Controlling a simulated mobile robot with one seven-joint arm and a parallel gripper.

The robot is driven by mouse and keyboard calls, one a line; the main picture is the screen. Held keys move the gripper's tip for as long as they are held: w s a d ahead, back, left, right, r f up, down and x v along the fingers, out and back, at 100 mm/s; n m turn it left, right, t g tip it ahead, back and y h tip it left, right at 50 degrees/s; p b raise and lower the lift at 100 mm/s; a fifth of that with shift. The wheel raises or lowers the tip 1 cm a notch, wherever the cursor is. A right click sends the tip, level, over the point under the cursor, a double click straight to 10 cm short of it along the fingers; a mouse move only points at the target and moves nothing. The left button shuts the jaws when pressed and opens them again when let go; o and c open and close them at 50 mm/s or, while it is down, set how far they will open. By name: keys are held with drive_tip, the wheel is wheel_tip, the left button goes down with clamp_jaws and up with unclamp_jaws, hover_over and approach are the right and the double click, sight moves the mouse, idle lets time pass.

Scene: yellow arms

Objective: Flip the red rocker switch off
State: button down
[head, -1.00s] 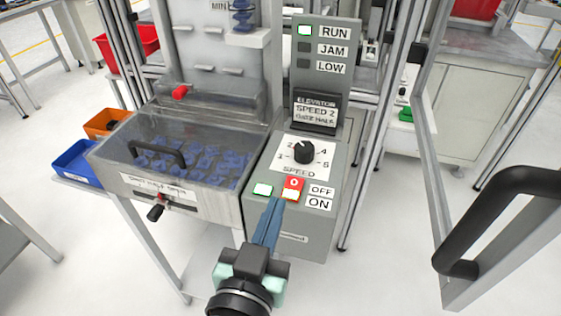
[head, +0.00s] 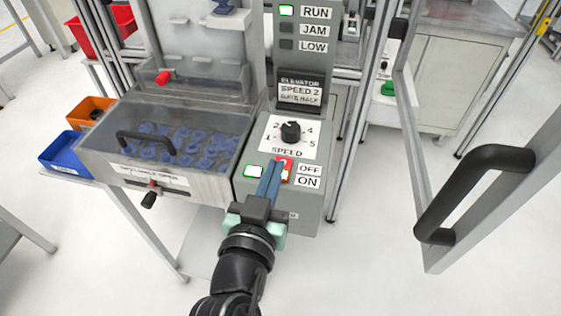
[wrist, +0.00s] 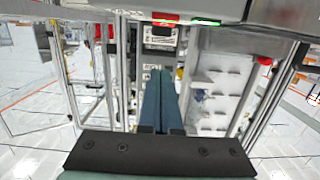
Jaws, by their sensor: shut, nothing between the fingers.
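The red rocker switch (head: 287,164) sits on the sloped front of the grey control box, left of the OFF and ON labels. Its upper part shows red and a lit pale lower end shows beside my fingers. My gripper (head: 275,163) is shut and empty. Its blue fingers overlap the switch's left side in the head view; I cannot tell whether they touch it. In the wrist view the red switch (wrist: 165,17) shows at the top edge, beyond the shut fingertips (wrist: 161,73).
A lit green button (head: 253,172) is just left of the fingers. The speed knob (head: 291,132) is above the switch. The RUN lamp (head: 287,11) is green. A clear-lidded bin (head: 170,140) stands left; a door frame with a black handle (head: 470,190) stands right.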

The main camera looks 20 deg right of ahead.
drive_tip(key=x, duration=0.5)
drive_tip(key=shift+w+d+p, duration=0.15)
drive_tip(key=shift+w+p, duration=0.1)
drive_tip(key=shift+p, duration=0.1)
wheel_tip(320, 180, down, 3)
drive_tip(key=shift+r+b, duration=0.1)
drive_tip(key=shift+b, duration=0.25)
drive_tip(key=shift+f, duration=0.65)
drive_tip(key=shift+w+r+p, duration=0.1)
drive_tip(key=shift+r+p, duration=0.05)
drive_tip(key=shift+p, duration=0.4)
